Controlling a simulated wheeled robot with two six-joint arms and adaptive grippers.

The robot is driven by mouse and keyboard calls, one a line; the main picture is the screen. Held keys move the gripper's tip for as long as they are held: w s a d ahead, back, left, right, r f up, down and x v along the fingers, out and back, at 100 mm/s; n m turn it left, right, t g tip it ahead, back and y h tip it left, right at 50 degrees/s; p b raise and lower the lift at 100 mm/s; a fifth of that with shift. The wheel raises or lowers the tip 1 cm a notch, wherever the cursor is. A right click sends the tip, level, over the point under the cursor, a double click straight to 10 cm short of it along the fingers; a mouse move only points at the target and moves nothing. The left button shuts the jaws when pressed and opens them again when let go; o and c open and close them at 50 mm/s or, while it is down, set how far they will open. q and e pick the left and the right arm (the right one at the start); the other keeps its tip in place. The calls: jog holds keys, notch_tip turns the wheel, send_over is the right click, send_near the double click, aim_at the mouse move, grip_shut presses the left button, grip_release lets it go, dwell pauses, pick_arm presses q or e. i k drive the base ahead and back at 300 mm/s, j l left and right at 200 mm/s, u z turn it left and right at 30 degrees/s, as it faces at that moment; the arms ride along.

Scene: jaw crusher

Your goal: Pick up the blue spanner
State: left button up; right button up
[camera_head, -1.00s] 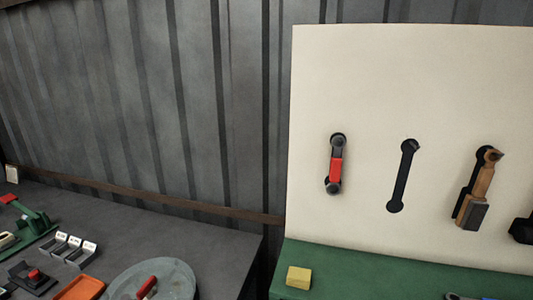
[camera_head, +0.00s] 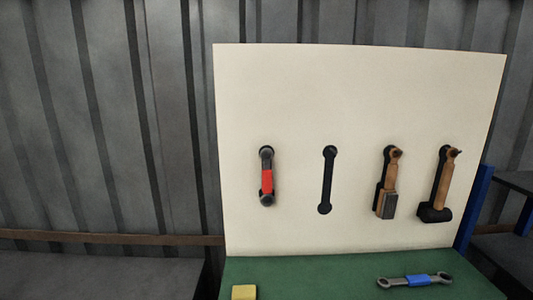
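The blue spanner (camera_head: 417,281) lies flat on the green bench top (camera_head: 310,272), near its right side. It has a blue middle and grey metal ends, and lies roughly left to right in the picture. Nothing touches it from above. Neither of my grippers shows in the head view.
A pale board (camera_head: 290,100) stands behind the bench. On it hang a red spanner (camera_head: 267,180), a wooden-handled tool (camera_head: 389,190) and a hammer (camera_head: 440,190); a black spanner-shaped outline (camera_head: 327,180) is empty. A yellow block (camera_head: 244,292) sits at the bench's front left. A dark table (camera_head: 95,275) stands left.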

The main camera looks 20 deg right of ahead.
aim_at(423, 279)
jog(key=z, duration=1.85)
